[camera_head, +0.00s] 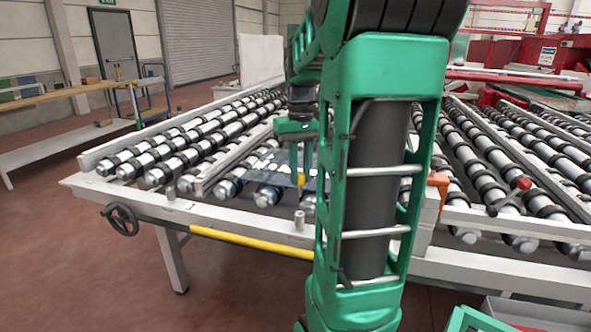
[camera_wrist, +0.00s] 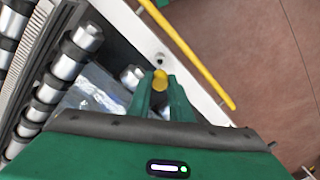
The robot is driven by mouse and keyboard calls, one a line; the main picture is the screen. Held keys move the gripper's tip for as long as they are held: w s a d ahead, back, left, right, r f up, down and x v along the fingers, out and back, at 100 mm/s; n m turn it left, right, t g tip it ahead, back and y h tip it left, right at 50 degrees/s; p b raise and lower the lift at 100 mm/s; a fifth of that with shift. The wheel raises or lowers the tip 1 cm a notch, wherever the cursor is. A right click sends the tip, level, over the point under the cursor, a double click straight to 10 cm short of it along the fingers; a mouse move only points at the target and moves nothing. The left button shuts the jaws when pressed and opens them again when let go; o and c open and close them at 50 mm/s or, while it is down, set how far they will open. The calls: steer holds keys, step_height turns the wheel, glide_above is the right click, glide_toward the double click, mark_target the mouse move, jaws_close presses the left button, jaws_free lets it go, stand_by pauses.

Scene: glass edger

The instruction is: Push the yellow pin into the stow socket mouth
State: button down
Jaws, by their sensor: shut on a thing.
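My gripper (camera_wrist: 161,84) is shut on the yellow pin (camera_wrist: 150,70), whose rounded yellow end shows between and beyond the green fingertips in the wrist view. The pin also shows small in the head view (camera_head: 300,179), above the front edge of the roller table. A small round post with a dark opening (camera_wrist: 160,58), which looks like the stow socket, stands on the pale rail just beyond the pin. In the head view, a short grey post (camera_head: 299,219) on the front rail appears to be the same one. The pin looks apart from it; the exact gap is unclear.
Rollers (camera_head: 170,165) and a clear glass sheet (camera_head: 262,166) lie beside my gripper. A yellow bar (camera_head: 250,243) runs along the front rail, with a black handwheel (camera_head: 121,220) at left. Another short post (camera_head: 171,192) stands on the rail. My arm hides much of the right middle.

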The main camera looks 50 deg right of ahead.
mark_target(300, 185)
steer(key=shift+f, duration=2.4)
steer(key=shift+s+f, duration=0.1)
steer(key=shift+f, duration=2.1)
steer(key=c, duration=1.5)
jaws_free()
steer(key=shift+c, duration=0.2)
step_height(300, 185, up, 11)
steer(key=shift+f, duration=0.15)
steer(key=shift+a, duration=0.1)
